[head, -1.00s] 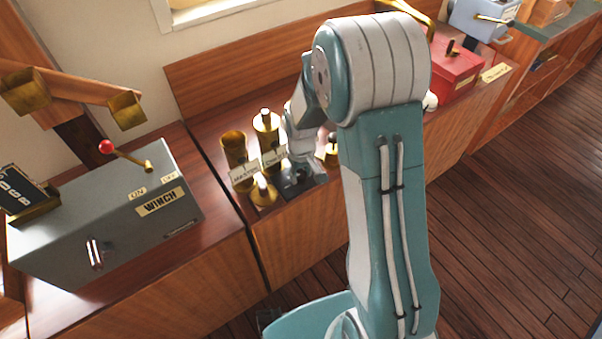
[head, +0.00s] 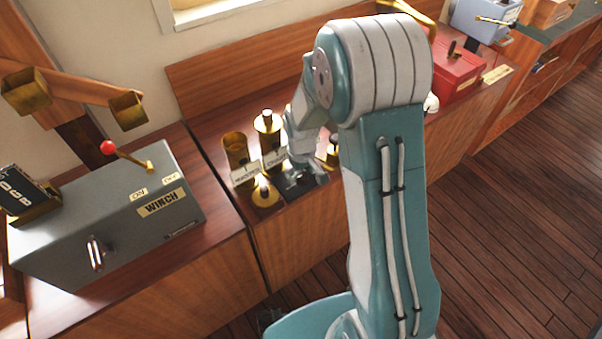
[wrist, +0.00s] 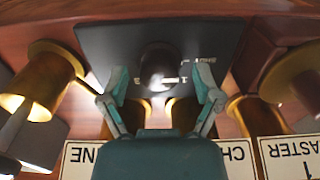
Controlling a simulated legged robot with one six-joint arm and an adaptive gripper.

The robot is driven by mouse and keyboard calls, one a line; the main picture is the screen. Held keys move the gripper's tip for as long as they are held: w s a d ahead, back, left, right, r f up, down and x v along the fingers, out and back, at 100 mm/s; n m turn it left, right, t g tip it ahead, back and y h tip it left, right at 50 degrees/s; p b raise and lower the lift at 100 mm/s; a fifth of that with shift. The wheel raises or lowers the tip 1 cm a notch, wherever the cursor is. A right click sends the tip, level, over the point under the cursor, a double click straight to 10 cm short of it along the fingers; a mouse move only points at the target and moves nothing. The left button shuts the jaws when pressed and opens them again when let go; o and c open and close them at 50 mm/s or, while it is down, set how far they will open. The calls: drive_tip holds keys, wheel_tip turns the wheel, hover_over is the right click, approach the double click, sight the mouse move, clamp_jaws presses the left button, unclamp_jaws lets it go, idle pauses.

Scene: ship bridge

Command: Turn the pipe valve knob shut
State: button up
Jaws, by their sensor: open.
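A dark round knob (wrist: 158,66) sits on a black plate (wrist: 215,42) with white markings, some reading SHUT, upside down in the wrist view. My gripper (wrist: 160,86) is open, with one finger on each side of the knob's near edge. I see a gap between the knob and each finger; contact is not visible. In the head view my gripper (head: 304,172) is low over the same plate (head: 294,190) on the wooden counter, and it hides most of the knob.
Brass cylinders (head: 235,151) (head: 268,132) stand left of the plate, with a low brass fitting (head: 265,193) in front. White label plates stand beside them. A grey WINCH box (head: 110,215) with a red-tipped lever is further left. A red box (head: 455,75) is at the right.

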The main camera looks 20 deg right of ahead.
sight(301, 175)
wheel_tip(301, 175, up, 12)
idle(0.5)
idle(0.3)
drive_tip(key=s+r+m+t, duration=0.2)
drive_tip(key=s+r, duration=0.5)
drive_tip(key=s, duration=0.3)
drive_tip(key=s+r+m+t, duration=0.1)
drive_tip(key=s+r+t, duration=0.2)
drive_tip(key=s+r, duration=0.5)
drive_tip(key=s, duration=0.3)
drive_tip(key=shift+m+t, duration=0.3)
drive_tip(key=shift+m, duration=0.1)
